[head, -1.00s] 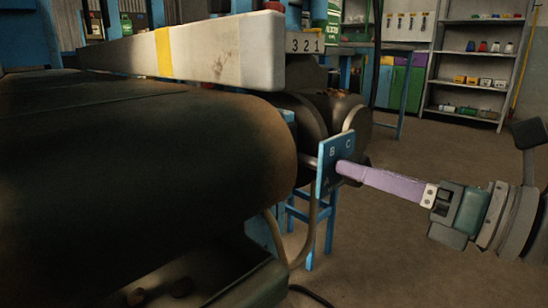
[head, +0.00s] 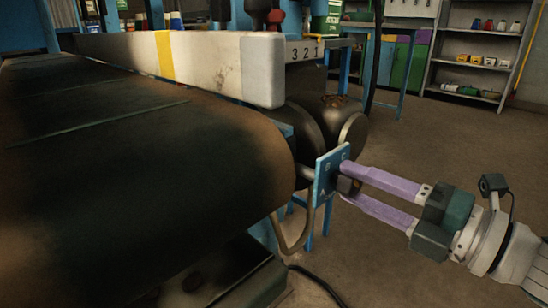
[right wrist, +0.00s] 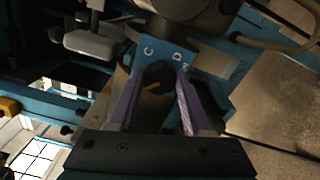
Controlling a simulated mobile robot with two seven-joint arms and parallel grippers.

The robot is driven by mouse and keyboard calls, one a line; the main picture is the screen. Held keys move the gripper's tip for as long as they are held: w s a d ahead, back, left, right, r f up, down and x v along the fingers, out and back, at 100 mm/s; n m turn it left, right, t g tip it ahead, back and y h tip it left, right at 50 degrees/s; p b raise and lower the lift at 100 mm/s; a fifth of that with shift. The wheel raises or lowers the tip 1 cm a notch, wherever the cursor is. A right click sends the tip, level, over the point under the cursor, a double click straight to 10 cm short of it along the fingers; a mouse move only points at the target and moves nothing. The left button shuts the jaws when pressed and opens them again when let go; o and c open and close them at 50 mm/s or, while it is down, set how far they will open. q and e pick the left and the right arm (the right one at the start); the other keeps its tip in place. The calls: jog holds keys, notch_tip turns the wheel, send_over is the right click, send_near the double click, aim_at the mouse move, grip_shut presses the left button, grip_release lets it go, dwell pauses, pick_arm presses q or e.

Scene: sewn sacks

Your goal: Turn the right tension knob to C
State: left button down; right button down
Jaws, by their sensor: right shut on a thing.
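The right tension knob (right wrist: 158,74) is a dark knob in front of a blue letter plate (head: 327,178) at the end of the belt roller. In the right wrist view the plate (right wrist: 184,60) shows C and D near its top edge. My right gripper (head: 344,178) has its two lilac fingers on either side of the knob, shut on it; the fingers also show in the right wrist view (right wrist: 156,82). A thin orange mark shows on the knob's face; I cannot tell for sure which letter it faces. My left gripper is not in view.
The dark conveyor belt (head: 130,170) fills the left, with a pale side rail (head: 210,68) behind it. A blue stand leg (head: 312,222) is below the plate. Shelves (head: 478,50) stand at the back right. The floor on the right is clear.

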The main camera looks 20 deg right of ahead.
jog(key=m+p, duration=0.2)
jog(key=m, duration=0.2)
jog(key=shift+r+m, duration=0.15)
jog(key=shift+m, duration=0.15)
jog(key=m+p, duration=0.1)
jog(key=m, duration=0.2)
jog(key=shift+m+p, duration=0.3)
jog(key=shift+m, duration=0.1)
jog(key=m+p, duration=0.1)
jog(key=m, duration=0.3)
jog(key=shift+m+p, duration=0.45)
jog(key=shift+m, duration=1.65)
jog(key=shift+c, duration=1.7)
grip_release()
